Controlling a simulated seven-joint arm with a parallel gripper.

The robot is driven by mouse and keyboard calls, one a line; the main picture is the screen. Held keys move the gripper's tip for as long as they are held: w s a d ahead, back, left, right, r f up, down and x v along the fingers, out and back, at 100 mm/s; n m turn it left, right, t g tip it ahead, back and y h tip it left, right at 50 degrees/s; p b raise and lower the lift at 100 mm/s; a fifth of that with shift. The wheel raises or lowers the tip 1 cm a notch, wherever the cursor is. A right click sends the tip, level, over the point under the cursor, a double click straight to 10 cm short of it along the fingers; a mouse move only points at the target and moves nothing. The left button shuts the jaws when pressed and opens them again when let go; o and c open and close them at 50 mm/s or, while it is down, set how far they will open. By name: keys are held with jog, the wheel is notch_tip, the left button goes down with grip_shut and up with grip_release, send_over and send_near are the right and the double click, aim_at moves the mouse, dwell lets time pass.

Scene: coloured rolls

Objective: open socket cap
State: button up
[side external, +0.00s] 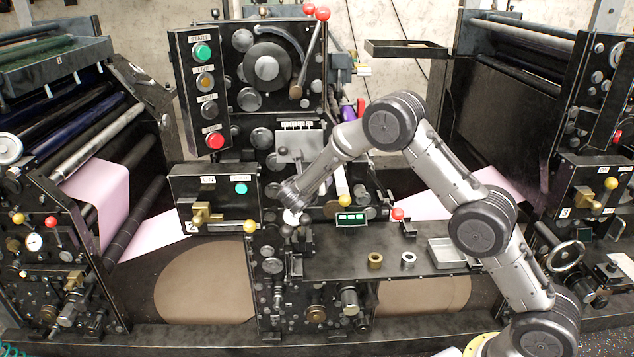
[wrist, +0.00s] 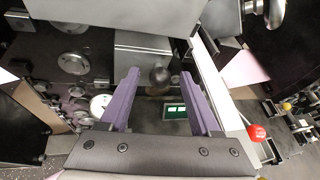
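A dark round knob (wrist: 160,77) shows between and beyond the fingertips, apart from both. A white round part (wrist: 100,105) shows beside the left finger. I cannot tell which part is the socket cap; nothing clearly reads as one in either view. The gripper hides part of the machine behind it in the side view.
A green-lit display (side external: 351,219) stands on the bench, also in the wrist view (wrist: 174,119). A brass ring (side external: 375,260), a silver ring (side external: 409,258) and a grey tray (side external: 447,253) lie to its right. A black control box (side external: 214,199) stands left. Red knob (side external: 397,213) is nearby.

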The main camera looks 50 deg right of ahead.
grip_shut()
dwell(1.3)
